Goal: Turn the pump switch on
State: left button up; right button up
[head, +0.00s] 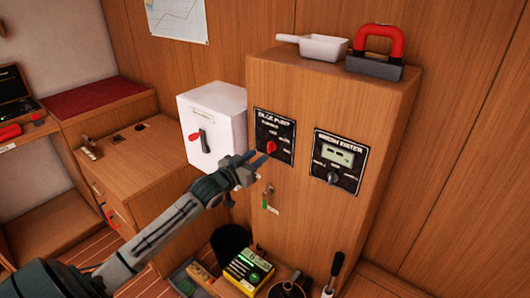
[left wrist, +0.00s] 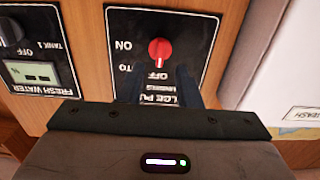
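The pump switch is a red rotary knob (head: 271,146) on the black bilge pump panel (head: 284,120), on the front of the wooden cabinet. The left wrist view shows the knob (left wrist: 160,50) with the panel's lettering upside down; its pale mark appears to point to OFF. ON and AUTO are printed on one side. My left gripper (head: 257,159) is just in front of the panel's lower left, close to the knob. In the left wrist view its dark fingers (left wrist: 160,88) are apart with nothing between them, and I see no contact with the knob. My right gripper is not in view.
A fresh water panel (head: 341,157) is right of the pump panel. A white box with a red lever (head: 199,137) stands left. A key (head: 269,205) hangs below. A white scoop (head: 314,47) and a red-handled tool (head: 378,45) lie on top. Several items stand below.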

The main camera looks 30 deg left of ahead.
aim_at(268, 149)
pick_arm(q)
jog(key=shift+w+d, duration=0.2)
jog(key=shift+w, duration=2.35)
grip_shut()
